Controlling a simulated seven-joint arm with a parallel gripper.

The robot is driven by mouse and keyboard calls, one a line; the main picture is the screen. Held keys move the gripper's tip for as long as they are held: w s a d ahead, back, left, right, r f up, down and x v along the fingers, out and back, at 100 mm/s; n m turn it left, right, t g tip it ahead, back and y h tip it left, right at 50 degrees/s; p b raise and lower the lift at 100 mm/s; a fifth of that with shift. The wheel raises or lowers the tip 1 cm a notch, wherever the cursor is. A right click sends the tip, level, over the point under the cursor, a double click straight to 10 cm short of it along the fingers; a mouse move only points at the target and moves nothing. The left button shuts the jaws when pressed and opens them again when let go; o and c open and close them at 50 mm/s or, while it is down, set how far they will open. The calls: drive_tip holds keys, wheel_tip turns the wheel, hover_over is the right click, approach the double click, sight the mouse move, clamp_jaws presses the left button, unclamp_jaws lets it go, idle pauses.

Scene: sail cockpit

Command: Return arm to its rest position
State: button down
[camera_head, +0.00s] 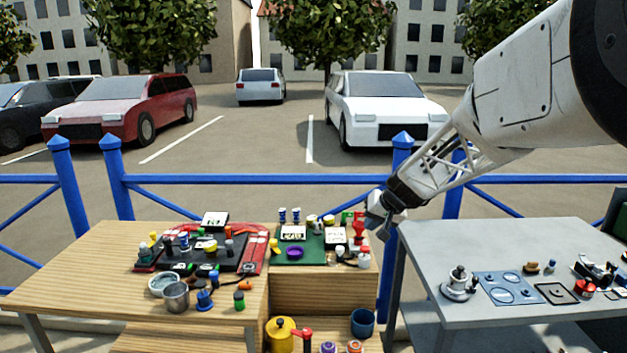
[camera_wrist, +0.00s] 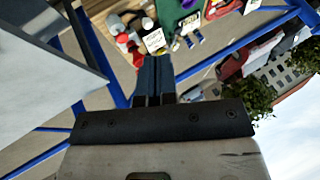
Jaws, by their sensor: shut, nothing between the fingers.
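My gripper (camera_head: 381,228) hangs at the end of my white arm, which comes in from the upper right in the head view. It is over the gap between the wooden table and the grey table, just right of the green mat. In the wrist view my gripper (camera_wrist: 154,62) shows its dark fingers together with nothing between them. It appears apart from the things on the tables.
A wooden table (camera_head: 70,262) holds many small items, a steel pot (camera_head: 176,296) and a green mat (camera_head: 302,256). A grey table (camera_head: 440,240) with metal parts stands at right. A blue fence (camera_head: 250,179) runs behind. Free air lies above both tables.

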drive_tip(key=s+r+g+h, duration=0.1)
drive_tip(key=s+r, duration=0.1)
drive_tip(key=s, duration=1)
drive_tip(key=s+r+g+h, duration=0.1)
drive_tip(key=s+r, duration=0.1)
drive_tip(key=s, duration=1)
drive_tip(key=s+d+f+h, duration=0.1)
drive_tip(key=s, duration=0.9)
drive_tip(key=s+d+f+h, duration=0.2)
drive_tip(key=s, duration=0.9)
drive_tip(key=shift+f+g, duration=0.2)
drive_tip(key=shift+g, duration=0.2)
